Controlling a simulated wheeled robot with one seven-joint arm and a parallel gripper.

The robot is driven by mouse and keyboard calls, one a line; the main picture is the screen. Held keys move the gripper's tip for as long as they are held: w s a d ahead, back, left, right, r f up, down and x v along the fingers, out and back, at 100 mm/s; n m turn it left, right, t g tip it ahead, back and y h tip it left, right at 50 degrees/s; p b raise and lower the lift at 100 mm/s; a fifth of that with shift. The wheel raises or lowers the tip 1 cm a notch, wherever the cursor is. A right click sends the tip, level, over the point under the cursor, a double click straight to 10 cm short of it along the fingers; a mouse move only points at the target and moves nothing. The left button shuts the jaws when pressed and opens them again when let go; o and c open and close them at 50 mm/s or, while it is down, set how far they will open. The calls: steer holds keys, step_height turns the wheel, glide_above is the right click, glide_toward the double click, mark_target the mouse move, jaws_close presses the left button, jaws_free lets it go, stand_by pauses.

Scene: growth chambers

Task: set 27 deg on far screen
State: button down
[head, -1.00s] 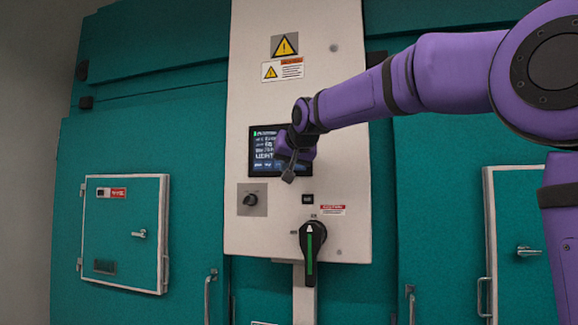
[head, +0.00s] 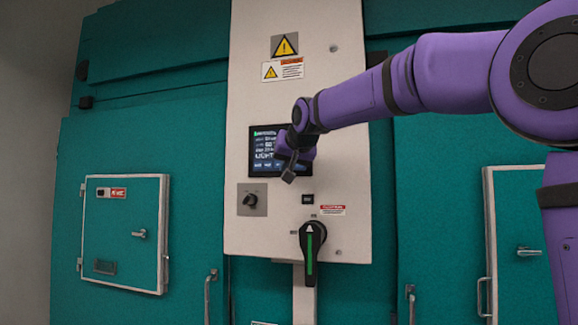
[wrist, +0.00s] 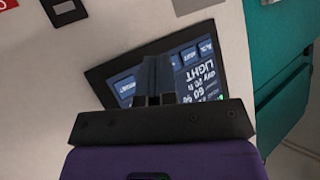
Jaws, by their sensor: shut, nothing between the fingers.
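A dark screen (head: 263,150) with lines of white text and a row of buttons along its bottom is set in the white control panel. My gripper (head: 289,178) is in front of the screen's right side and hides part of it. In the wrist view the screen (wrist: 205,62) appears turned, with the word LIGHT and several blue buttons readable in part. My gripper also shows there (wrist: 154,62), its fingers together and empty over the button row. I cannot tell whether the fingertips touch the glass. No temperature value is readable.
Below the screen are a small knob (head: 249,200), a small dark switch (head: 307,199) and a large black rotary handle (head: 311,245) with a green stripe. Warning labels (head: 284,46) are above. Teal doors (head: 130,245) with handles flank the white panel (head: 345,215).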

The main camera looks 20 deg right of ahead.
steer(key=shift+w+d, duration=0.1)
steer(key=shift+w, duration=0.05)
steer(key=shift+w+d, duration=0.15)
steer(key=shift+w, duration=0.05)
steer(key=shift+w+d, duration=0.15)
steer(key=shift+w, duration=0.05)
stand_by(0.8)
stand_by(0.3)
steer(key=shift+s+a, duration=0.4)
steer(key=shift+s, duration=0.15)
steer(key=shift+s+a, duration=0.1)
steer(key=shift+s+a, duration=0.7)
steer(key=shift+s, duration=0.3)
steer(key=shift+s+a, duration=0.65)
steer(key=shift+s, duration=0.3)
steer(key=shift+a, duration=0.1)
stand_by(1.1)
